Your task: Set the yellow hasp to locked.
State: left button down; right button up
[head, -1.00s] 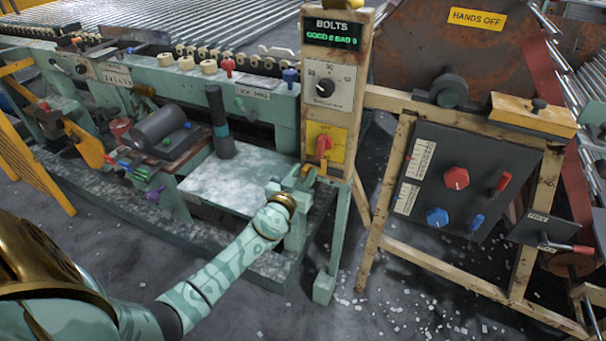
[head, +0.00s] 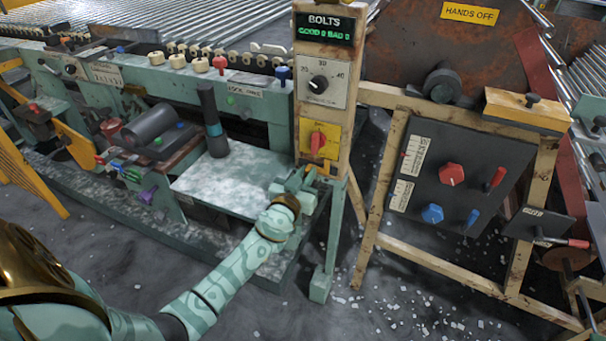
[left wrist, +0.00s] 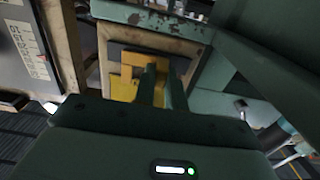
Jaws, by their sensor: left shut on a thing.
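The yellow hasp (left wrist: 124,82) shows in the left wrist view as yellow pieces on a pale wooden post, just beyond my fingers. My left gripper (left wrist: 160,78) is shut on it there; its fingers hide part of the hasp, so I cannot tell its exact position. In the head view my left gripper (head: 303,180) is at the foot of the wooden post, below a yellow plate with a red handle (head: 319,142). The hasp is mostly hidden by the gripper in that view. My right gripper is not in view.
The post carries a dial (head: 319,84) and a BOLTS display (head: 331,27). A pale metal plate (head: 225,182) lies left of the gripper. A dark panel with red and blue knobs (head: 452,174) stands at the right.

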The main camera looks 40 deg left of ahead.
pick_arm(q)
jog(key=c, duration=1.4)
grip_release()
jog(key=shift+d, duration=0.3)
jog(key=shift+c, duration=0.2)
